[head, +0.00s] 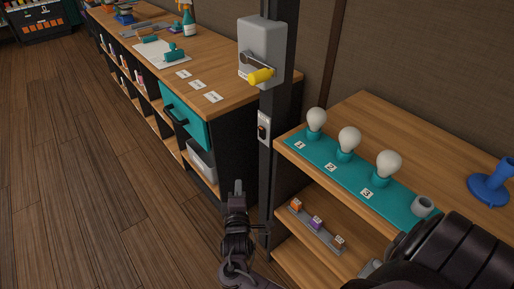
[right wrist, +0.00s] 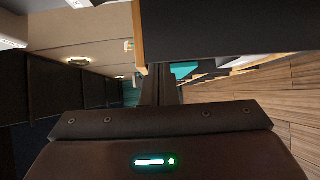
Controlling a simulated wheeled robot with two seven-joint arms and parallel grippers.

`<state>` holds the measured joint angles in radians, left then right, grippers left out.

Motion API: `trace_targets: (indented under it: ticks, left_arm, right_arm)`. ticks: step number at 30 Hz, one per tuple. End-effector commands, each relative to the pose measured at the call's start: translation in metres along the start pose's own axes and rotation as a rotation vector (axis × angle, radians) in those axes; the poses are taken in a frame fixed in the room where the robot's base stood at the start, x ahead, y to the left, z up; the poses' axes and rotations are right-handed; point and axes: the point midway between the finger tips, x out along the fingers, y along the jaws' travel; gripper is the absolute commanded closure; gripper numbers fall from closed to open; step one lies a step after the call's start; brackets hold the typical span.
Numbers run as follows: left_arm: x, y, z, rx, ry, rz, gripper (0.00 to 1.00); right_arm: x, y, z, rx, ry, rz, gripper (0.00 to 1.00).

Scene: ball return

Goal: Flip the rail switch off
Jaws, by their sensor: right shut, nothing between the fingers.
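The rail switch (head: 263,128) is a small pale plate with a dark rocker and a bit of red, on the dark upright post in the head view. Which way the rocker is tipped is too small to tell. My right gripper (head: 238,187) is shut and empty, pointing up, below and left of the switch and apart from it in the picture. The switch cannot be made out in the right wrist view. My left gripper is not in view.
A grey box with a yellow-handled lever (head: 260,76) sits on the post above the switch. A shelf with three bulbs on a teal board (head: 318,166) stands at right. A long wooden counter (head: 223,76) runs behind left. Open floor (head: 90,170) lies at left.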

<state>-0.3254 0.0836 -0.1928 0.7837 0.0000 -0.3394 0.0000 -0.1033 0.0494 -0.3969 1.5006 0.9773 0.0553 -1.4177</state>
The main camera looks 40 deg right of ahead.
Motion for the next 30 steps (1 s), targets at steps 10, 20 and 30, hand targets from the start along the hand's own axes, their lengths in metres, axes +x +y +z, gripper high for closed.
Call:
trace_targets:
  ticks: [10,20,30]
  left_arm:
    - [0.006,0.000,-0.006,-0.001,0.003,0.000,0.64]
    - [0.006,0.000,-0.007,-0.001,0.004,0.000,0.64]
    - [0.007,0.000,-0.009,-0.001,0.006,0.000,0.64]
  right_arm:
    - [-0.003,0.073,0.015,-0.101,-0.135,0.138,1.00]
    - [0.004,0.073,0.016,-0.100,-0.133,0.137,1.00]
    - [0.065,0.082,0.024,-0.101,-0.135,0.140,1.00]
